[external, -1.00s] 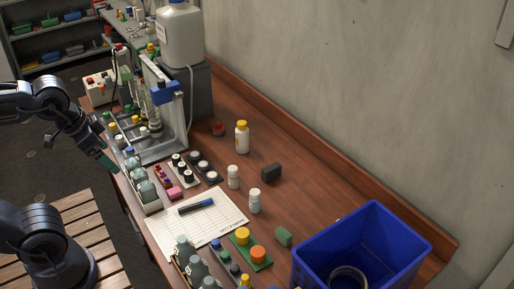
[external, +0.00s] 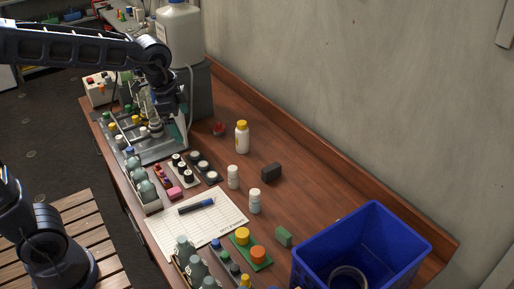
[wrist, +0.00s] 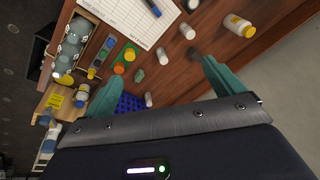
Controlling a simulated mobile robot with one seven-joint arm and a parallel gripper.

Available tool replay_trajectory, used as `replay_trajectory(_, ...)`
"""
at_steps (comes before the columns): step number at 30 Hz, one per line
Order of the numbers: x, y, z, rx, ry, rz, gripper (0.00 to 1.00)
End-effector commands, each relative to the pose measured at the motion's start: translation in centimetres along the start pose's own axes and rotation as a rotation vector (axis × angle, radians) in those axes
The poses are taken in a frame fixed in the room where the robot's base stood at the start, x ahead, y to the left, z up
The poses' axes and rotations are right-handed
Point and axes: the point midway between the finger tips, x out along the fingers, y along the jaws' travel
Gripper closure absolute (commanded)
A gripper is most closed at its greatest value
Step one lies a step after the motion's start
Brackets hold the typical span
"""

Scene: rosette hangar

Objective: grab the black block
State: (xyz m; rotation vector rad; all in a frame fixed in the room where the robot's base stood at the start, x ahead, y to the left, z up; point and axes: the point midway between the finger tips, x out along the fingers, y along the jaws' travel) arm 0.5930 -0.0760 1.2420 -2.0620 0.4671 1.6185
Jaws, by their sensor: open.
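A white bottle with a yellow cap (external: 242,138) stands behind the block. A green block (external: 283,237) and a blue bin (external: 402,237) are nearer the front. A metal rack and a large jug (external: 181,36) crowd the back left. Bench right of the block is clear.

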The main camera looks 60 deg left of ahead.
Motion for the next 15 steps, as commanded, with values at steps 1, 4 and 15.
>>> replay_trajectory(1, 0.8, -0.8, -1.1, 0.031, -0.010, 0.007, 0.06)
replay_trajectory(4, 2.3, -2.2, -3.1, 0.101, -0.025, 0.018, 0.06)
replay_trajectory(15, 9.3, -7.1, -9.9, 0.361, -0.071, 0.070, 0.06)
